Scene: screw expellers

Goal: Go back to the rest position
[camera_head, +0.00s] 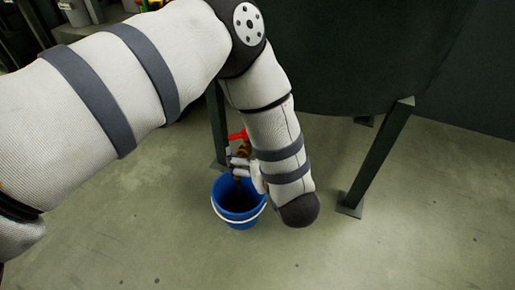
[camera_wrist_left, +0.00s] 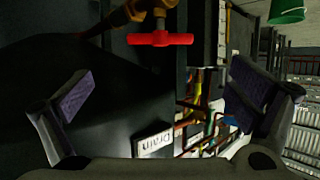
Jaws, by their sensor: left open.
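My left arm (camera_head: 275,140) comes in from the left in the head view and bends down in front of a large dark tank. Its wrist end hangs beside a red valve handle (camera_head: 238,135) on a brass tap, above a blue bucket (camera_head: 238,215). My left gripper is mostly hidden behind the forearm there. In the left wrist view my left gripper (camera_wrist_left: 163,80) is open, its two padded fingers wide apart with nothing between them. The red handle (camera_wrist_left: 160,39) shows beyond the fingers, apart from them. My right gripper is in neither view.
The dark tank (camera_head: 360,60) stands on legs, one leg (camera_head: 378,155) just right of my forearm. The left wrist view shows a "Drain" sign (camera_wrist_left: 155,140), coloured pipes and a green bucket (camera_wrist_left: 287,10). The concrete floor (camera_head: 420,220) in front is clear.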

